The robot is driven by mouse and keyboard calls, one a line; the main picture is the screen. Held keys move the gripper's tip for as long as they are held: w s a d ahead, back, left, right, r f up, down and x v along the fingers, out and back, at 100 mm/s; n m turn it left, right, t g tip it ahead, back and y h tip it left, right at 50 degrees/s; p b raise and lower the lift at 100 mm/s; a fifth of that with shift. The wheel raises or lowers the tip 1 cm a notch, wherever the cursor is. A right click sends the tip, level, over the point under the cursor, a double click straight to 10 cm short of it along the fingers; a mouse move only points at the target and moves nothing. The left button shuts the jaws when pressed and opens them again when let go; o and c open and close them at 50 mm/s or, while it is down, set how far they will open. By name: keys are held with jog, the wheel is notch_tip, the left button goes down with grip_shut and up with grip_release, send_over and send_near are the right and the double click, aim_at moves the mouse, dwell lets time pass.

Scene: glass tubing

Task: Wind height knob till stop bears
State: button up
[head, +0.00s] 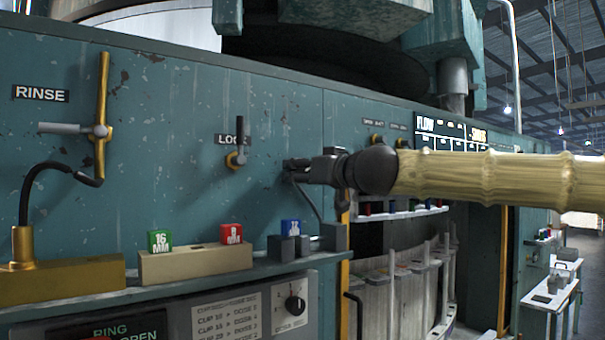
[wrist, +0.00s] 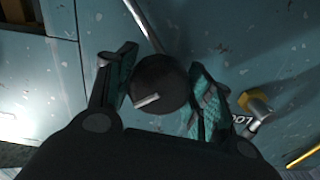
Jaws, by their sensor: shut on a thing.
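A dark round knob (wrist: 168,72) with a pale pointer mark sits on the teal panel in the wrist view. My gripper (wrist: 163,90) is shut on it, one finger on each side. In the head view my gripper (head: 296,168) reaches the panel from the right, and its fingers and wrist mostly hide the knob. A thin grey rod (wrist: 145,25) runs up and left from behind the knob in the wrist view. I cannot tell whether any stop bears against the knob.
The LOCK lever (head: 237,158) stands upright left of my gripper. The RINSE handle (head: 102,130) is farther left. Below, a ledge holds a tan block (head: 190,264) with green and red tags, and grey blocks (head: 288,246). Another black knob (head: 295,305) sits on the lower panel.

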jog(key=m+b, duration=0.1)
jog(key=m, duration=0.5)
jog(key=shift+m, duration=0.3)
dwell(0.4)
jog(key=o, duration=1)
jog(key=shift+o, duration=0.2)
jog(key=shift+s, duration=0.1)
jog(key=v, duration=1.2)
